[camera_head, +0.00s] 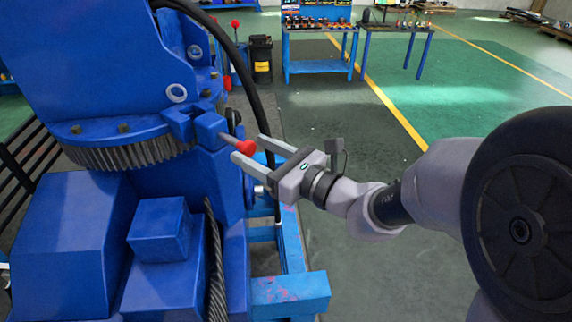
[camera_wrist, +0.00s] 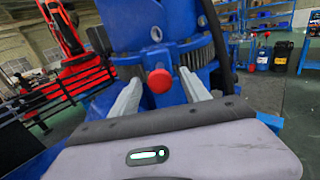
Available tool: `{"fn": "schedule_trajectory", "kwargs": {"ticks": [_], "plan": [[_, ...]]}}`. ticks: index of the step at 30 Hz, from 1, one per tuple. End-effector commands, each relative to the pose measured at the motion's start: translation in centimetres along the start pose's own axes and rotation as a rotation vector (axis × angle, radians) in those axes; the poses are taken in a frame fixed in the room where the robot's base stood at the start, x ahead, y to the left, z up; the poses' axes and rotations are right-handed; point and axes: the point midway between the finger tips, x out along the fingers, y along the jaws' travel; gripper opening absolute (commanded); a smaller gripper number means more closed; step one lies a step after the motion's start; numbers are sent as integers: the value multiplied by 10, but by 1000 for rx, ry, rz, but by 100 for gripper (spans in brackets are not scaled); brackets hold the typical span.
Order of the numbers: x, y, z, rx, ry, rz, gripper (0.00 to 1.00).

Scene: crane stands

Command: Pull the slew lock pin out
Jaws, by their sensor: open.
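The slew lock pin has a round red knob (camera_head: 245,147) on a grey shaft, which sticks out of a blue block (camera_head: 209,130) beside the toothed slew ring (camera_head: 130,153). In the wrist view the red knob (camera_wrist: 159,81) appears between my two fingers, slightly nearer the left one. My gripper (camera_head: 249,148) is open, with its fingertips on either side of the knob in the head view. Gaps show between the knob and both fingers in the wrist view. The inner end of the pin is hidden in the blue block.
The blue crane body (camera_head: 90,70) fills the left side. A black hose (camera_head: 249,80) arches down behind the pin, close to my fingers. A blue frame beam (camera_head: 290,290) lies below my gripper. A workbench (camera_head: 319,67) stands far back. The green floor at right is clear.

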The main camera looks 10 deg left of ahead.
Motion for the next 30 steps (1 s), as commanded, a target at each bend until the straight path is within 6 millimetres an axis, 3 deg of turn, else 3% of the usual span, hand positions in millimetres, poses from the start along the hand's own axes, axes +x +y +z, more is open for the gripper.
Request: {"fn": "schedule_trajectory", "kwargs": {"ticks": [9,15,19,27,29,30], "plan": [[-101,-2,-2,-1,1,-9,54],[-144,-1,-2,-1,1,-4,54],[-154,0,-1,0,2,-2,54],[-155,1,-1,-1,3,1,54],[-154,7,-9,-21,19,20,54],[-153,18,-22,-59,51,56,54]]}}
